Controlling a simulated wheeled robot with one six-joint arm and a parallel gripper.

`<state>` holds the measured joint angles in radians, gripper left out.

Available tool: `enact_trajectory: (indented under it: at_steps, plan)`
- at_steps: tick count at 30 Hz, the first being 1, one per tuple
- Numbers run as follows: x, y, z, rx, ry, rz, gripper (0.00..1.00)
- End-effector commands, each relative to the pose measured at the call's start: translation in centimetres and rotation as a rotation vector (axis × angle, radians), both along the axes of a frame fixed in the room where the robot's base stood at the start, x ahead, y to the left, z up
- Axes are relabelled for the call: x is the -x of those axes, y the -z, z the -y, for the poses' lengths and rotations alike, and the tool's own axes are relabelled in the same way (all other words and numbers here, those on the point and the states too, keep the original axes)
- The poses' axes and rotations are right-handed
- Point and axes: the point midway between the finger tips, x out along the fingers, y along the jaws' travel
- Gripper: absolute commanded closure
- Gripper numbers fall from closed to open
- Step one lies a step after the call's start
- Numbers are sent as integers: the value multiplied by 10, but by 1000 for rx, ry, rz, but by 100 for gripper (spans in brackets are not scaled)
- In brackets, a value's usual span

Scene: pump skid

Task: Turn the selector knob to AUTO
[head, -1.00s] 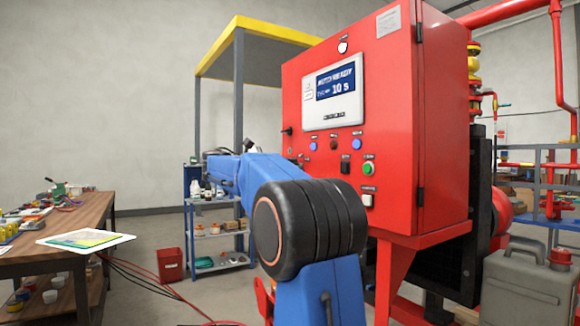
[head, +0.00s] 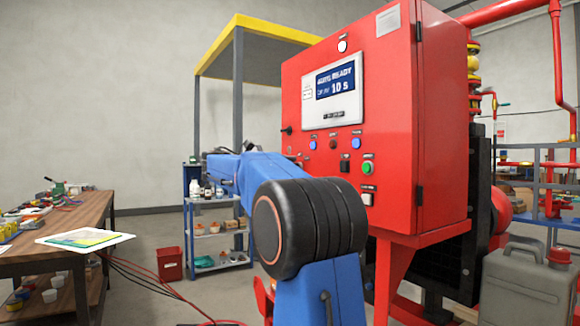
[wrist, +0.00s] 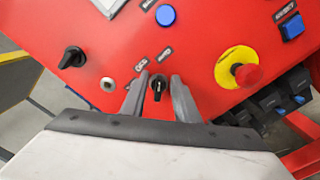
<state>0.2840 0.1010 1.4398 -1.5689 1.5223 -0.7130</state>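The red control panel (head: 385,130) stands right of centre in the head view. My gripper (wrist: 156,90) is open, one finger on each side of the knob, with red panel showing in the gaps. In the head view my blue arm hides the knob and gripper. The display (head: 333,90) seems to read "AUTO READY".
The wrist view shows another black knob (wrist: 72,57) at left, a blue button (wrist: 166,15) above, and a red emergency stop (wrist: 246,74) on a yellow ring at right. A wooden workbench (head: 75,235) stands left and a grey can (head: 525,280) right.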

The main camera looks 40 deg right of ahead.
Motion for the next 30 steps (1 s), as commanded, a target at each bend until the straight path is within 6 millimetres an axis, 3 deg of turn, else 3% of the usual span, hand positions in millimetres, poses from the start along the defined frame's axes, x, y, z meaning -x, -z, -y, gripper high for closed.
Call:
enact_trajectory:
  at_steps: [5,11,30]
  plan:
    - [-1,0,-2,1,-1,0,72]
    - [-6,0,-21,0,-3,0,72]
    - [-34,0,-137,0,-4,0,72]
